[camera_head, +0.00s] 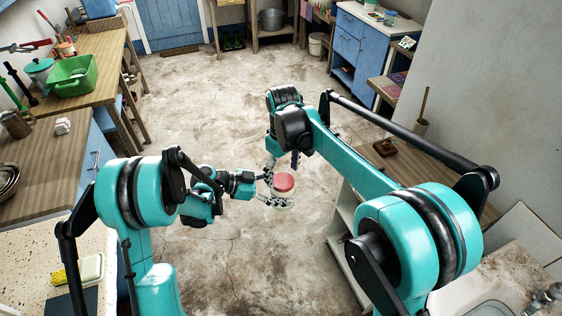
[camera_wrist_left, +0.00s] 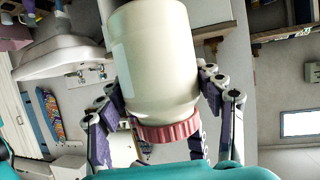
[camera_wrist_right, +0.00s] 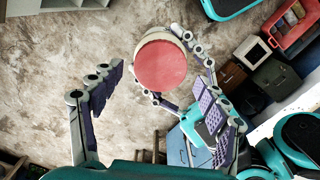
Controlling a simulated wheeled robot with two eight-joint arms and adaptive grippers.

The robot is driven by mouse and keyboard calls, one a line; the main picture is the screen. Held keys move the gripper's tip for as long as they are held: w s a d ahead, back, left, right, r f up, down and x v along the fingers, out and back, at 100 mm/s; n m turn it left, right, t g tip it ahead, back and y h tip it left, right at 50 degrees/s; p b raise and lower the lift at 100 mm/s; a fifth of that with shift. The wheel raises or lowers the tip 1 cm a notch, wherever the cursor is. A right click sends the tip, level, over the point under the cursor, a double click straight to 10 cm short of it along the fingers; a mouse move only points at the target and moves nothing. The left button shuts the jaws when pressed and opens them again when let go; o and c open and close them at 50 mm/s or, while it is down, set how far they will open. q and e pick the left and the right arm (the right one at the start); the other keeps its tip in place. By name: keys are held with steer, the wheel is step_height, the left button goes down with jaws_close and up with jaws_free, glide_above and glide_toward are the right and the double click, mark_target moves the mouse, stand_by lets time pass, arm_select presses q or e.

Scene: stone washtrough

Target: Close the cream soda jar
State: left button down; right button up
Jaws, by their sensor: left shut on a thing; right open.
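The cream soda jar (camera_head: 283,203) has a cream body and a pinkish-red lid (camera_head: 284,182), held in mid-air over the floor. My left gripper (camera_head: 269,190) is shut around the jar's body from the side. The jar (camera_wrist_left: 155,62) and its ribbed lid (camera_wrist_left: 168,131) also show in the left wrist view, where the picture is turned over. The lid sits on the jar's mouth; I cannot tell how tight it is. My right gripper (camera_head: 283,160) is open just above the lid. In the right wrist view its fingers are spread, with the lid (camera_wrist_right: 161,66) ahead between them.
A wooden counter with a green basin (camera_head: 73,76) stands at the left. A wooden-topped shelf unit (camera_head: 425,170) stands at the right, near my right arm. A sink (camera_head: 490,308) is at the lower right. The concrete floor (camera_head: 250,90) in the middle is clear.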

steer(key=shift+f, duration=1.05)
steer(key=c, duration=1.2)
steer(key=o, duration=1.4)
steer(key=shift+c, duration=0.2)
step_height(320, 180, up, 12)
